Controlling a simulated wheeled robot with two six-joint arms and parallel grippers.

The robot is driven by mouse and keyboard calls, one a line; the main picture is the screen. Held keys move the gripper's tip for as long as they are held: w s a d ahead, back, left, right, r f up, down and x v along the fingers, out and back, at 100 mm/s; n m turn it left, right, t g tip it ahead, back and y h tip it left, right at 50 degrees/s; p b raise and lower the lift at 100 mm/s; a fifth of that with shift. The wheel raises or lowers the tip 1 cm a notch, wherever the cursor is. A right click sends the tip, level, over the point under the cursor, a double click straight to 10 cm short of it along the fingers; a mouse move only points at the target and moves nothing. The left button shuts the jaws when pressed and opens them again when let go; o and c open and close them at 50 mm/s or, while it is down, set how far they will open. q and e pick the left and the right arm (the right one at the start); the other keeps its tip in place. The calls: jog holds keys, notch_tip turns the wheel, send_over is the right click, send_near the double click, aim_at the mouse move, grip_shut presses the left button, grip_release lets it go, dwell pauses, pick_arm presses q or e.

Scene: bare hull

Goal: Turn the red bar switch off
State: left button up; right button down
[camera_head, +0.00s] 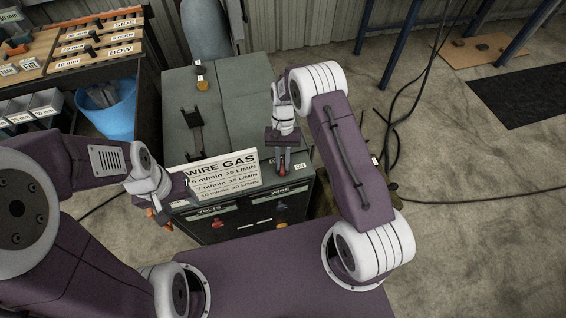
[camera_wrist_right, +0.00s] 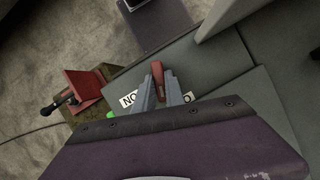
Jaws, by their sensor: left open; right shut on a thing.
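The red bar switch (camera_wrist_right: 157,72) sits on the top of the grey machine and shows between my right fingers in the right wrist view. In the head view its red (camera_head: 283,158) shows just below my right gripper (camera_head: 283,163). My right gripper (camera_wrist_right: 159,92) is shut on the bar. An ON label (camera_head: 299,167) lies to the right of the bar; in the wrist view it is upside down, left of the fingers. My left gripper (camera_head: 165,218) is open, left of the machine's front edge.
A white WIRE GAS sign (camera_head: 223,177) stands at the machine's front edge. A tool bench (camera_head: 70,60) and a blue bin (camera_head: 112,112) stand at left. Black cables (camera_head: 398,130) lie on the floor at right.

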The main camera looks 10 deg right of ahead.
jog(key=shift+w+r+n+h, duration=0.15)
jog(key=shift+n+h, duration=0.45)
jog(key=shift+n, duration=1.3)
jog(key=c, duration=1.4)
grip_release()
jog(key=b+v, duration=0.1)
jog(key=v, duration=0.8)
jog(key=shift+a+b, duration=0.15)
jog(key=shift+b, duration=0.25)
